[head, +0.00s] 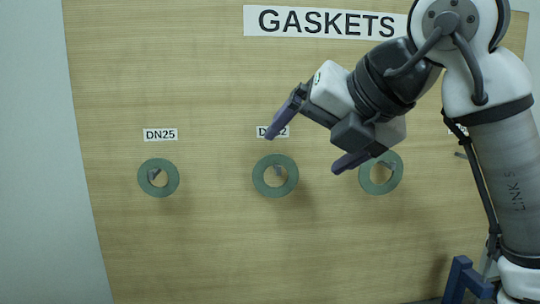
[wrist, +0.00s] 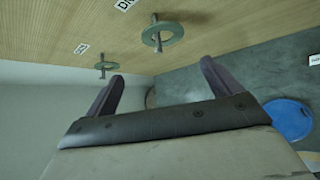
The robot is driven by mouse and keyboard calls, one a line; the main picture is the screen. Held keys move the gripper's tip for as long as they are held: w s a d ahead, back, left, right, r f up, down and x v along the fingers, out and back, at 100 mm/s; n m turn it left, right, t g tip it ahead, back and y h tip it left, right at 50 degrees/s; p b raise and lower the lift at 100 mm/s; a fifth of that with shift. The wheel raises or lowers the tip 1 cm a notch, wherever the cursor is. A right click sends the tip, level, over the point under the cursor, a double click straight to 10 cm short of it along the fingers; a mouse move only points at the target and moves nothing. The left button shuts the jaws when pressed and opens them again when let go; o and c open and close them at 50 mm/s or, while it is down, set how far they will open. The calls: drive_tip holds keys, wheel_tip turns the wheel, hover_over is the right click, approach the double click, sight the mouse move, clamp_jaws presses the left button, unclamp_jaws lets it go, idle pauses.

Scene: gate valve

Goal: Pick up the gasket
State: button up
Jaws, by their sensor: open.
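Three green ring gaskets hang on pegs on a wooden board: a left gasket (head: 144,184) under a DN25 label, a middle gasket (head: 260,184) and a right gasket (head: 369,184). My gripper (head: 306,153) is open and empty in front of the board, its fingertips above and between the middle and right gaskets. One finger partly covers the middle label, and the other overlaps the right gasket's upper left edge. In the wrist view, my gripper (wrist: 160,70) has a nearer gasket (wrist: 175,43) and a farther gasket (wrist: 105,66) beyond its fingers, both apart from it.
The board (head: 210,250) carries a GASKETS sign (head: 320,22) at the top. My arm covers its right side. A blue stand (head: 460,280) is at the lower right. A blue round object (wrist: 290,118) lies on the grey floor in the wrist view. The board's lower left is clear.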

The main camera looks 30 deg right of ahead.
sight(268, 160)
drive_tip(key=shift+d+p+x, duration=0.2)
drive_tip(key=shift+p+x, duration=0.75)
drive_tip(key=shift+x, duration=2.35)
drive_tip(key=shift+d+p+x, duration=0.2)
drive_tip(key=shift+p+x, duration=0.75)
drive_tip(key=shift+x, duration=2.3)
drive_tip(key=shift+s+f, duration=0.15)
drive_tip(key=shift+c, duration=0.4)
drive_tip(key=c, duration=1)
